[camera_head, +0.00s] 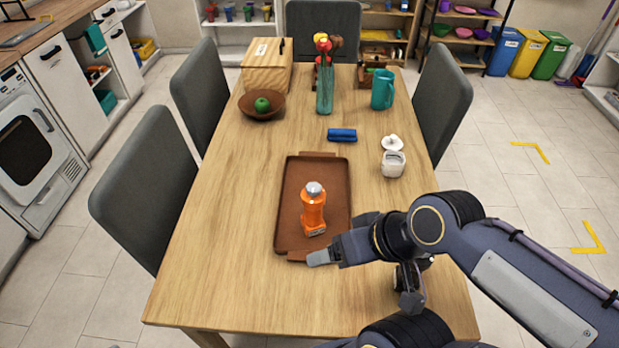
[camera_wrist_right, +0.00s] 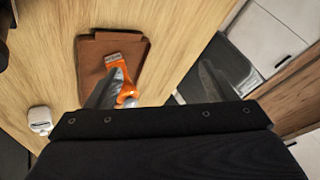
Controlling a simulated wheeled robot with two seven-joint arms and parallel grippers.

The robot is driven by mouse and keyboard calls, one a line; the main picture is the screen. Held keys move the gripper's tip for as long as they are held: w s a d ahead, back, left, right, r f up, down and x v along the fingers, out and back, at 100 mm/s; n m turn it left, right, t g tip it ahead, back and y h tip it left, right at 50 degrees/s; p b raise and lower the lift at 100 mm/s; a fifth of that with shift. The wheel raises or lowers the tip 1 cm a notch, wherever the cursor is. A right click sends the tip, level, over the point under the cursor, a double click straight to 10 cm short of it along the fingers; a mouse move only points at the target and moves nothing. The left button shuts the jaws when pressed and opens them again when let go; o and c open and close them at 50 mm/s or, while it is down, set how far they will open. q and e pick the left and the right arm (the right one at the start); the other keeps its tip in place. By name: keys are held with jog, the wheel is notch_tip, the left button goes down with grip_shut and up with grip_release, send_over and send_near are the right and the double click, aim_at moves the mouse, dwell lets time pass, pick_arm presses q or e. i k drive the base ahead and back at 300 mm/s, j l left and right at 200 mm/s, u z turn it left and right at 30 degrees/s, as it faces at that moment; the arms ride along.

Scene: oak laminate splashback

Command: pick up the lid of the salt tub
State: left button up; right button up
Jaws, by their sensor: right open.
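The white salt tub (camera_head: 393,165) stands on the table right of the brown tray. Its white knobbed lid (camera_head: 392,143) shows just behind the tub's top; I cannot tell whether it touches the tub. The tub also shows at the left edge of the right wrist view (camera_wrist_right: 40,117), where the lid cannot be made out clearly. My right gripper (camera_head: 365,279) is open and empty near the tray's front right corner, nearer the front than the tub. Its spread fingers also show in the right wrist view (camera_wrist_right: 160,85). My left gripper is not in view.
The brown tray (camera_head: 291,205) holds an orange bottle (camera_head: 313,211) with a grey cap. A blue block (camera_head: 342,135) lies left of the lid. A teal jug (camera_head: 382,90), vase (camera_head: 325,92), bowl (camera_head: 270,114) and wooden box (camera_head: 265,75) stand farther back. The table's left side is clear.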

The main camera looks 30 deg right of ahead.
aim_at(392, 142)
jog(key=l+z, duration=0.2)
jog(key=z, duration=1.35)
jog(key=k+l, duration=0.05)
